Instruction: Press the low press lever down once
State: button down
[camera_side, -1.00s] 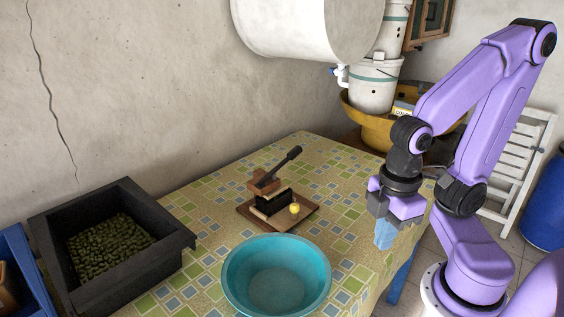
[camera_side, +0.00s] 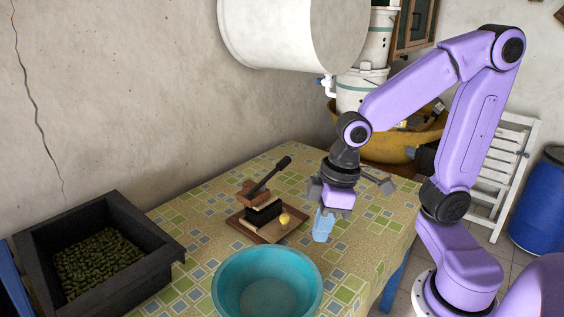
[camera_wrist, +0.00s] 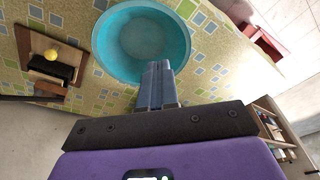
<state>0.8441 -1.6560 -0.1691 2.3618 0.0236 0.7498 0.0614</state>
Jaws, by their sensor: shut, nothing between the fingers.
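The low press (camera_side: 262,212) is a small wooden press with a dark block on a brown board, on the table. Its dark lever (camera_side: 270,174) slants up to the right, its tip raised. A small yellow fruit (camera_side: 284,219) sits on the board beside the block. In the wrist view the press (camera_wrist: 48,68) is at the left, with the yellow fruit (camera_wrist: 51,55) on it. My gripper (camera_side: 322,238) points down to the right of the press, apart from it. Its light blue fingers are shut and empty; they also show in the wrist view (camera_wrist: 159,68).
A turquoise basin (camera_side: 268,285) stands at the table's front, close to the press. A dark crate of green produce (camera_side: 170,253) is at the left. A white tank (camera_side: 290,35) hangs above the back. The patterned tabletop (camera_side: 365,215) is clear on the right.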

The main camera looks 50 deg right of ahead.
jog(key=w+m+t, duration=0.2)
jog(key=w+m, duration=0.1)
jog(key=w, duration=0.6)
notch_tip(320, 180, up, 4)
jog(key=m+t+h, duration=0.3)
jog(key=m+t, duration=0.3)
jog(key=m, duration=0.6)
send_over(283, 163)
jog(key=a, duration=0.3)
jog(key=shift+d, duration=0.25)
jog(key=shift+f, duration=0.1)
jog(key=shift+d+f, duration=0.4)
jog(key=shift+f, duration=1)
jog(key=shift+d+f, duration=0.4)
jog(key=shift+f, duration=1)
jog(key=shift+d+f, duration=0.4)
jog(key=shift+f, duration=1)
jog(key=shift+f, duration=0.2)
jog(key=shift+d+f, duration=0.1)
jog(key=shift+f, duration=0.1)
